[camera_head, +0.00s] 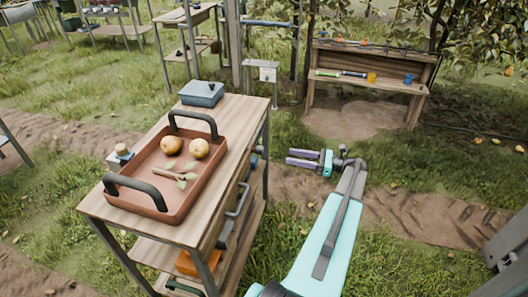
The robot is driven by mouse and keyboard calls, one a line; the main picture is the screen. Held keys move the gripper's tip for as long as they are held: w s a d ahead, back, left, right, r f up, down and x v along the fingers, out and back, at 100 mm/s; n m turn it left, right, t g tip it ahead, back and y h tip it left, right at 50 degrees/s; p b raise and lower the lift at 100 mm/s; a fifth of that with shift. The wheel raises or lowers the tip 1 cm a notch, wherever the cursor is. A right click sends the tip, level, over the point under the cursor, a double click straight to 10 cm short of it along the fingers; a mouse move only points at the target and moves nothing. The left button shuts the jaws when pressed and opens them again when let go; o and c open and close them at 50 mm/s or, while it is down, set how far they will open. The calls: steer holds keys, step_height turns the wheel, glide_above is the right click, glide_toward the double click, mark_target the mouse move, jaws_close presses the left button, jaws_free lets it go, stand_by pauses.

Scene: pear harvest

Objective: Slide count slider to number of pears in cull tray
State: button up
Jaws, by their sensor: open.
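A reddish-brown tray (152,203) with two dark arched handles sits on a wooden cart left of centre. Two yellow-orange pears, a left one (171,145) and a right one (199,148), lie in it beside a leafy twig (175,176). I cannot tell for sure which thing is the count slider; a small pale block with a round knob (122,152) shows at the cart's left edge, partly behind the tray. My gripper (290,158) is open and empty, right of the cart, with its fingers pointing left towards it.
The cart's right side has protruding handles (239,199) and lower shelves. A grey stand (262,76) and a wooden bench (368,82) stand farther back. Grass and soil are open around my gripper.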

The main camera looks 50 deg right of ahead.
mark_target(258, 150)
stand_by(0.3)
steer(key=p+x, duration=0.2)
steer(key=x, duration=1.1)
steer(key=shift+w, duration=0.15)
steer(key=shift+c, duration=0.2)
steer(key=shift+f, duration=0.1)
jaws_close()
